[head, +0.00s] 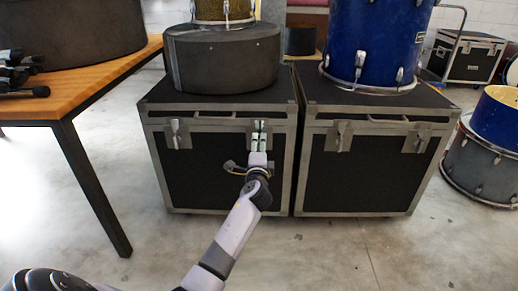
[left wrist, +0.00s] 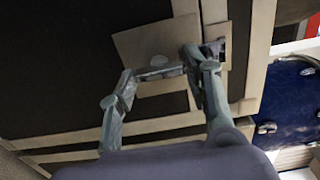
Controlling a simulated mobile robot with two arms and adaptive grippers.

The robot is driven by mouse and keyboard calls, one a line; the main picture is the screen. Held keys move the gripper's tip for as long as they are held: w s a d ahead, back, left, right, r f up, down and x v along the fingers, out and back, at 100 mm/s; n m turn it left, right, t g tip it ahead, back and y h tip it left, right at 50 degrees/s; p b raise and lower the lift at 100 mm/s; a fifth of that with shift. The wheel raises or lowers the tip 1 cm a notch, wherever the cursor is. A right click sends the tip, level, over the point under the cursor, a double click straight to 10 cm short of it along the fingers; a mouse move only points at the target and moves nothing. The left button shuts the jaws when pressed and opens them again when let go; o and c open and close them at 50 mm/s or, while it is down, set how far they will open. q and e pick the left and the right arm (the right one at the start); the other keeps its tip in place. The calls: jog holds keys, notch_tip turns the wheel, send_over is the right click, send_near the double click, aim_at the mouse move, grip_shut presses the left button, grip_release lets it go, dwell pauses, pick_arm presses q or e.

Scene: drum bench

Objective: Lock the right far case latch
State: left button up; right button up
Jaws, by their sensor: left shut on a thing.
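Two black cases with grey metal edges stand side by side, the left case (head: 210,182) and the right case (head: 360,180). My left gripper (head: 259,136) is at the front of the left case, at its right-hand latch. In the left wrist view my left gripper (left wrist: 160,71) is shut on this metal latch (left wrist: 168,72), with a finger on each side; its far part is partly hidden by a finger. The left case's other latch (head: 177,134) hangs on its front. The right case has two latches, one left (head: 339,136) and one right (head: 416,138). My right gripper is not in view.
A round black drum case (head: 222,60) sits on the left case and a blue drum (head: 376,42) on the right case. A wooden table (head: 90,84) stands at left. Drums (head: 480,165) stand on the floor at right. The floor in front is clear.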

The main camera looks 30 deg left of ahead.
pick_arm(q)
jog(key=shift+f, duration=0.1)
jog(key=o, duration=1.2)
jog(key=shift+c, duration=0.2)
jog(key=shift+s, duration=0.1)
jog(key=v, duration=1.2)
jog(key=shift+d, duration=0.15)
